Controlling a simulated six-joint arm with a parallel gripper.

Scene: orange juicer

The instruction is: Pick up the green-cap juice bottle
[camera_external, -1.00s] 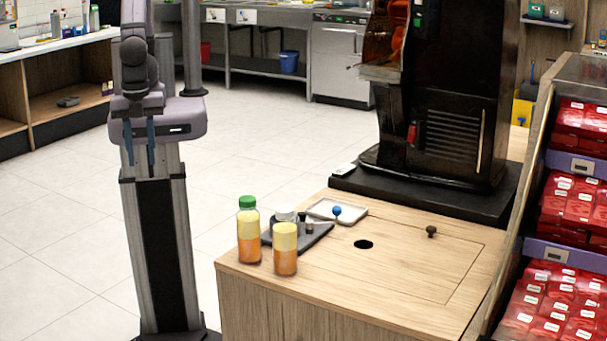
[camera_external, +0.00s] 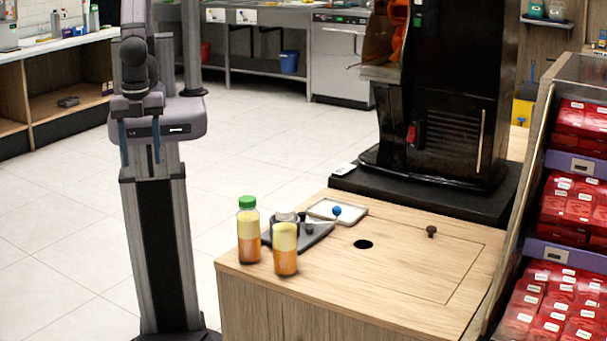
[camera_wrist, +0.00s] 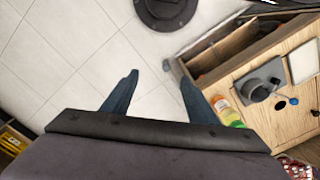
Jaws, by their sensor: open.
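The green-cap juice bottle (camera_external: 248,232) stands upright at the left front corner of the wooden counter. It holds orange juice below a yellow layer. In the wrist view, its green cap (camera_wrist: 233,120) shows near the right finger, which partly covers that area. My gripper (camera_external: 140,148) hangs to the left of the counter, above the floor, apart from the bottle and higher than it. Its two blue fingers point down, spread and empty. They also show in the wrist view (camera_wrist: 157,88), with bare floor between them.
A second juice bottle (camera_external: 285,252) stands close to the right of the green-cap one. Behind them are a dark tray (camera_external: 316,234) with small items and a white tray (camera_external: 352,212) with a blue knob. The black juicer (camera_external: 445,110) stands at the back. The counter's front right is clear.

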